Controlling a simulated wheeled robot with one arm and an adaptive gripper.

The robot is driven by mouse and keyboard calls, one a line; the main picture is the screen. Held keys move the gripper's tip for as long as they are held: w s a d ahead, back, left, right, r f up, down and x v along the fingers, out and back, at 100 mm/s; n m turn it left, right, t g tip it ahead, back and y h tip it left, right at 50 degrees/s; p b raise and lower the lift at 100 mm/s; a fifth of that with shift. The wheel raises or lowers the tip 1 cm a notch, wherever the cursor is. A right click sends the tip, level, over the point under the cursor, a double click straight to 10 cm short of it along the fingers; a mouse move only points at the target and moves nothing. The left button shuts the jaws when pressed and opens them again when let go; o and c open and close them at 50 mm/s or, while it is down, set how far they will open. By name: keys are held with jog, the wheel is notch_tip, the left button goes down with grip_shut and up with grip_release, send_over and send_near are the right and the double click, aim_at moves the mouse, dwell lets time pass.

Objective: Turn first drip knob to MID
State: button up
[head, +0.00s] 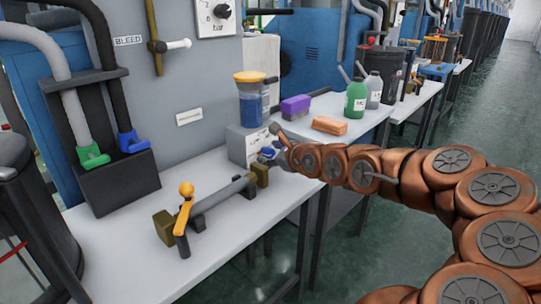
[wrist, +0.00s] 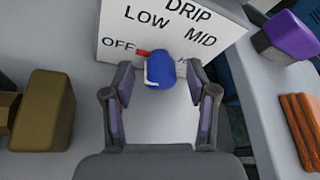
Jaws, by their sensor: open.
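The drip knob (wrist: 160,72) is blue, on the white face of a small box (wrist: 126,52) printed DRIP, OFF, LOW and MID, with another label partly hidden at right. Its red pointer (wrist: 144,53) points left, toward OFF. My gripper (wrist: 160,80) is open, with one finger on each side of the knob; I cannot tell whether either touches it. In the head view the knob (head: 267,153) shows beside my gripper (head: 278,142) at the box (head: 240,146), under a yellow-lidded reservoir of blue liquid (head: 252,108).
A bar with an orange-knobbed lever (head: 186,190) lies on the near white table (head: 215,243). A purple box (head: 295,106), orange blocks (head: 329,125) and a green bottle (head: 355,97) stand behind on another table. A grey machine panel (head: 190,85) rises at left.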

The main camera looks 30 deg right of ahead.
jog(key=shift+w, duration=0.2)
grip_shut()
dwell(0.5)
